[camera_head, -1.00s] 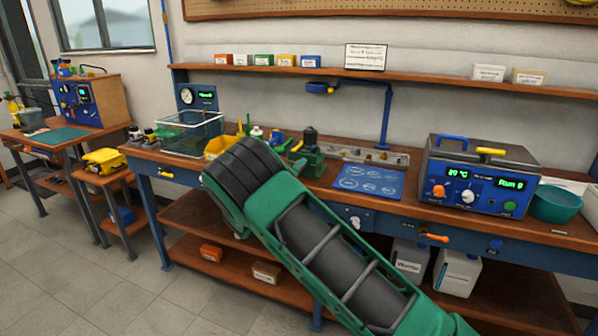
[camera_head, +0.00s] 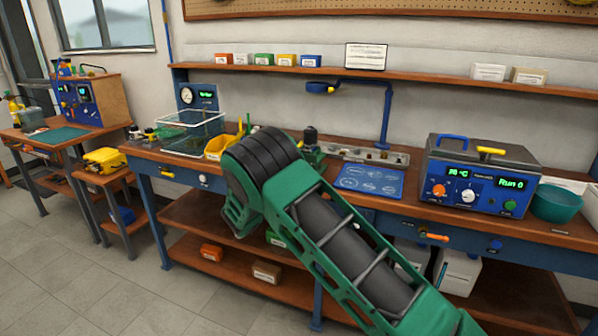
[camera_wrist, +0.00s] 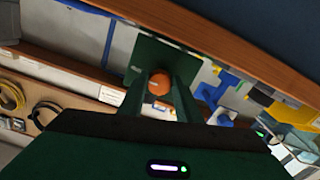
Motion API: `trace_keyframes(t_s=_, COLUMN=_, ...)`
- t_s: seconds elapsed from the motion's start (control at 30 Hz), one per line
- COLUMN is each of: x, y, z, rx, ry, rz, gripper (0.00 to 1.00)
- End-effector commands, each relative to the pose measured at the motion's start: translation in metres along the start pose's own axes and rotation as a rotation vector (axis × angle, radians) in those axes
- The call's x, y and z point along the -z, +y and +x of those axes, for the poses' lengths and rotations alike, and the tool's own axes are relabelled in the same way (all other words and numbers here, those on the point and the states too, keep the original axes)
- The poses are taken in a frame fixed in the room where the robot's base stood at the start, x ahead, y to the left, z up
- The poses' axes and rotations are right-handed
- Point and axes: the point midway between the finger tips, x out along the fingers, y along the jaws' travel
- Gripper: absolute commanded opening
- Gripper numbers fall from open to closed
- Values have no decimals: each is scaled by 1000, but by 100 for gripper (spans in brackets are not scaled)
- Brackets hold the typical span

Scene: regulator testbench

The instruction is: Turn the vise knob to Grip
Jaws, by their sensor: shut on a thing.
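In the wrist view, a round orange knob (camera_wrist: 159,82) sits between the two green fingers of my gripper (camera_wrist: 161,92), which is shut on it. A dark green plate (camera_wrist: 147,52) shows behind the knob; it looks like part of the vise. In the head view, a green vise with a dark top (camera_head: 311,150) stands on the bench just beyond my arm, its lower part hidden. My gripper and the knob are hidden behind my arm in that view. I cannot read any knob marking.
The workbench (camera_head: 560,234) carries a blue mat (camera_head: 368,181), a yellow bin (camera_head: 219,147), a clear tank (camera_head: 190,132) and a blue control box (camera_head: 480,180) to the right. A blue post (camera_head: 386,115) rises behind the vise. The floor at left is clear.

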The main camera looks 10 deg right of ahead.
Motion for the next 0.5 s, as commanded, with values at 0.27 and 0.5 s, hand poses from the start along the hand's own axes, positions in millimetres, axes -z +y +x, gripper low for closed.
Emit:
trace_keyframes(t_s=0.27, x=-5, y=0, z=0, rx=0, ry=-8, rz=55, gripper=8)
trace_keyframes(t_s=0.5, x=-5, y=0, z=0, rx=0, ry=-7, rz=62, gripper=8)
